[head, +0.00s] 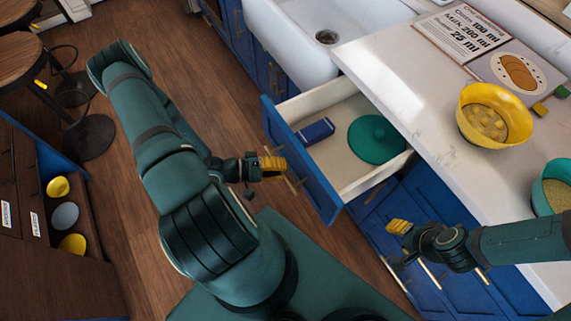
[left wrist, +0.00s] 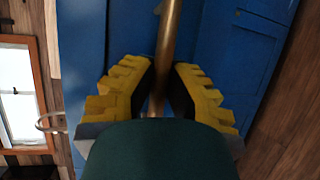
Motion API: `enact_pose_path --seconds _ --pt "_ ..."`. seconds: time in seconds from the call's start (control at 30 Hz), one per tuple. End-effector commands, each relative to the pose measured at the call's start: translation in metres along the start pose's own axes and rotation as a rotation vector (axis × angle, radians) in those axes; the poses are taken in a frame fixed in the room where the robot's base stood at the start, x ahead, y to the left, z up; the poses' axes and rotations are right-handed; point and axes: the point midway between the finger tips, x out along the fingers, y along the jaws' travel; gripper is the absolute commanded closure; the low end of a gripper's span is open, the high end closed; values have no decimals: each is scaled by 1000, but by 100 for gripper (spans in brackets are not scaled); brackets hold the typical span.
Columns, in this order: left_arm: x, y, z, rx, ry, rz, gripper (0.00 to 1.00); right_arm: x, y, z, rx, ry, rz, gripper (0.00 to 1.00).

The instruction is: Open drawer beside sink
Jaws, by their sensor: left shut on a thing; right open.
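The blue drawer (head: 304,165) beside the white sink (head: 290,45) stands pulled out from the counter, its inside in view. A dark blue box (head: 316,131) and a round green lid (head: 377,139) lie in it. My left gripper (head: 274,167) is at the drawer front, shut on the brass bar handle (head: 290,184). In the left wrist view, the handle (left wrist: 166,50) runs between the yellow fingers of that gripper (left wrist: 161,90). My right gripper (head: 396,244) is open and empty, in front of the lower blue cabinets.
The white counter (head: 400,85) holds a yellow bowl (head: 496,115) with pieces in it, a teal bowl (head: 552,187) at the right edge and a recipe board (head: 462,35). Wooden floor (head: 105,190) lies between.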

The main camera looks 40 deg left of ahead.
Motion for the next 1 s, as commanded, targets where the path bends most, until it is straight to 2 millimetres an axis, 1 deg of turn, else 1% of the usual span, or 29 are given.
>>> enact_pose_path --seconds 0.27,0.3,0.33,0.37,0.67,0.77,0.87,1.0 --pt "0 -1 1 -2 -3 -2 100 0 0 0 0 0 0 54" --pt "0 -1 1 -2 -3 -2 72 0 0 0 0 0 0 54" --pt "0 -1 1 -2 -3 -2 62 0 0 0 0 0 0 54" --pt "0 -1 1 -2 -2 -2 56 0 0 0 0 0 0 54" --pt "0 0 0 0 0 -2 56 0 0 0 -1 0 0 54" --pt "-6 -1 0 0 2 -3 56 0 0 0 0 0 0 54" --pt "-19 -1 -1 2 3 -4 56 0 0 0 0 0 0 54" --pt "-47 -1 -1 2 5 -6 56 0 0 0 0 0 0 54"
